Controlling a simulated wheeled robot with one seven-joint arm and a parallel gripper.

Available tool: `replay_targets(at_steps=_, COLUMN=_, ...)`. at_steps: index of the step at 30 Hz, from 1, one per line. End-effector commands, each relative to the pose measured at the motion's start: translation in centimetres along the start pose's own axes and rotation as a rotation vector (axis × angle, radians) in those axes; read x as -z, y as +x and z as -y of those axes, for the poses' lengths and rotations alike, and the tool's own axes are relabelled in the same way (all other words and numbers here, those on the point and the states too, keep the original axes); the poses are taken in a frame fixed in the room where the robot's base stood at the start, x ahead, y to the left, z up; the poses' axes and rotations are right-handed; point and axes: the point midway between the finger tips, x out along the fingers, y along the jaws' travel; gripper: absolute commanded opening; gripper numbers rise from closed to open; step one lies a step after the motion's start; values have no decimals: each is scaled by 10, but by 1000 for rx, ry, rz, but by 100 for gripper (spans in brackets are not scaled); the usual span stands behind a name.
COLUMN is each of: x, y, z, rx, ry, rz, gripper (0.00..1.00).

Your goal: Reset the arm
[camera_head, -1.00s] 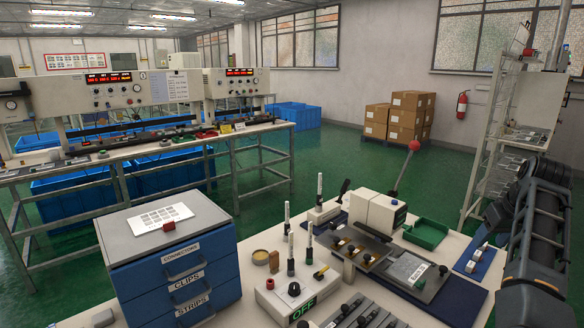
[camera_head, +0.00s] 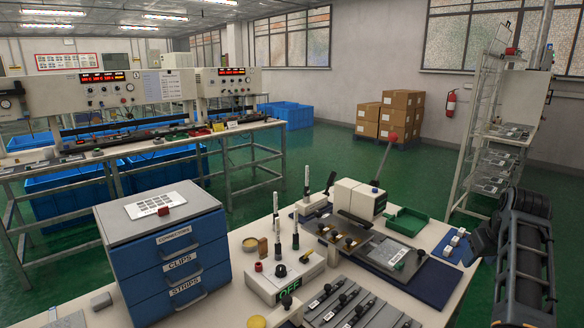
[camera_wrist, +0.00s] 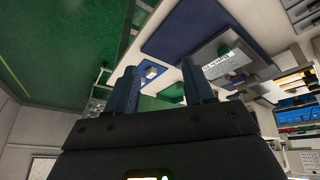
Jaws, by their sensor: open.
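My gripper (camera_wrist: 160,82) shows in the wrist view with its two dark fingers spread and nothing between them. Beyond the fingers are the blue mat (camera_wrist: 188,32) and the grey plate with a label (camera_wrist: 222,66) on the workbench. In the head view my dark arm is at the right edge, beside the bench's right end. The fingertips cannot be made out clearly there. The gripper appears apart from the bench objects.
The bench holds a press (camera_head: 358,198) with a red-knobbed lever, a green tray (camera_head: 408,222), a control box marked OFF (camera_head: 284,280) and a blue drawer cabinet (camera_head: 165,262). A wire rack (camera_head: 490,145) stands behind my arm. Green floor (camera_head: 335,155) lies open beyond.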

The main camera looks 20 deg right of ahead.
Motion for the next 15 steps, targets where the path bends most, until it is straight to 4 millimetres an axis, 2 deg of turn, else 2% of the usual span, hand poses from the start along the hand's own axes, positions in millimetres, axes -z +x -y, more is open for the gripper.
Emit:
replay_targets(at_steps=8, x=-59, y=45, z=21, rx=-90, ry=-48, rz=-58, gripper=52)
replay_targets(at_steps=15, x=-136, y=78, z=54, rx=-166, ry=-131, rz=-171, gripper=52)
